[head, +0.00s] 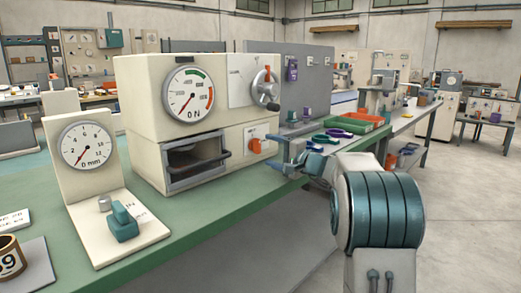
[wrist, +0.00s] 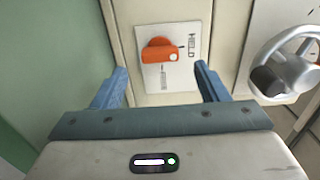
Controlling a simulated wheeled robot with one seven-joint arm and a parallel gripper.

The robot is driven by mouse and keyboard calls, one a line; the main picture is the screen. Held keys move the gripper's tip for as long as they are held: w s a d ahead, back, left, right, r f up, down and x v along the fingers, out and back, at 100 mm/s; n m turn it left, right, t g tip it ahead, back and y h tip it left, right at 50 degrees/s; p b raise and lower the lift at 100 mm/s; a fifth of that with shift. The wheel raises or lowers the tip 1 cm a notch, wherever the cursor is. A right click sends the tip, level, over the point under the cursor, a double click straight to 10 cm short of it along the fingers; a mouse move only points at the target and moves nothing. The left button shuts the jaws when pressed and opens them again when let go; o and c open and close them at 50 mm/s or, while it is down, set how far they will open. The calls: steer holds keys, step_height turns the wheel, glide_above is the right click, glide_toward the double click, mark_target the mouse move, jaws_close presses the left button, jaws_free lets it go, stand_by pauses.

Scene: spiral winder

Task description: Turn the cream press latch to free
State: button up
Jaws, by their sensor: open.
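The cream press (head: 185,110) stands on the green bench. Its latch is an orange knob (head: 262,146) on a pale plate low on the press front, right of the dark opening. In the wrist view the orange latch (wrist: 158,54) points right, its white dot toward the word HELD; a second small label below is too small to read. My gripper (head: 287,160) is in front of the latch. In the wrist view my open gripper (wrist: 159,72) has one blue finger either side of the latch plate, empty and apart from the knob.
A handwheel (head: 267,90) is above the latch; it shows at right in the wrist view (wrist: 290,65). A handled drawer front (head: 197,160) lies left of the latch. A dial stand (head: 85,150), green tray (head: 338,135) and orange tray (head: 358,122) are on the bench.

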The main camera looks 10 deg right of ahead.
mark_target(260, 147)
steer(key=x, duration=0.5)
steer(key=shift+w+a, duration=0.15)
steer(key=c, duration=1)
